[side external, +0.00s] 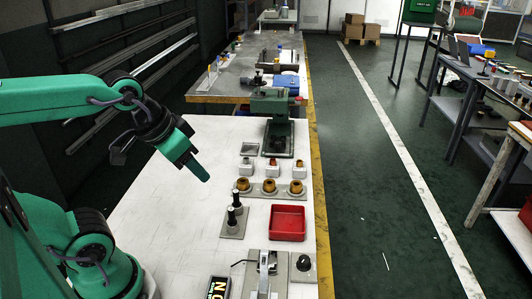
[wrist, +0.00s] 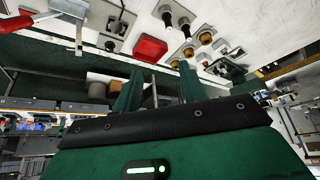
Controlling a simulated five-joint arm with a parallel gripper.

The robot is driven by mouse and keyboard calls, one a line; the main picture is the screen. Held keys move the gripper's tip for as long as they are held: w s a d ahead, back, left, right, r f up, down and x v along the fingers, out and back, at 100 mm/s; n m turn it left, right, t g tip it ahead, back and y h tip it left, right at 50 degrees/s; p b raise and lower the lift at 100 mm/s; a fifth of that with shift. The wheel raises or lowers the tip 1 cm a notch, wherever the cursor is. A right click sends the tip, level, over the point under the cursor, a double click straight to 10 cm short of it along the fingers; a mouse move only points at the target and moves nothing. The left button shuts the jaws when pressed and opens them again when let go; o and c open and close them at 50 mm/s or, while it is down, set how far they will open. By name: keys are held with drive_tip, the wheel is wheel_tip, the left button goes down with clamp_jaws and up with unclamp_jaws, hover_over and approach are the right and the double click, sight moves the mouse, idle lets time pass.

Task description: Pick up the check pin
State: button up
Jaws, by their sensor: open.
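Two upright pins with black grips, the near one (side external: 231,218) and the far one (side external: 237,201), stand on a grey plate (side external: 241,229) on the white table. They look like the check pins; I cannot tell one as the named one. The wrist view shows them at the top, as a pin (wrist: 166,17) and another pin (wrist: 186,29). My gripper (side external: 205,177) is in the air to the left of the pins and above the table. In the wrist view my gripper (wrist: 160,68) has its two fingers apart with nothing held between them.
A red tray (side external: 288,223) stands right of the pins. Behind are brass-coloured round parts (side external: 269,186) on a plate and several white blocks (side external: 272,166). A green machine (side external: 272,105) stands farther back. A lit display (side external: 217,288) and a clamp (side external: 265,270) are in front. The table's left side is clear.

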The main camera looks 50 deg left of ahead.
drive_tip(key=w+a+f+g, duration=0.3)
drive_tip(key=w+f, duration=0.1)
drive_tip(key=w, duration=0.4)
drive_tip(key=g, duration=0.3)
hover_over(236, 191)
drive_tip(key=f, duration=0.8)
drive_tip(key=shift+s+d+f, duration=0.1)
drive_tip(key=shift+s+f, duration=0.1)
drive_tip(key=shift+f, duration=1.4)
drive_tip(key=shift+f, duration=0.15)
drive_tip(key=shift+w+f, duration=0.15)
drive_tip(key=shift+f, duration=2.25)
clamp_jaws()
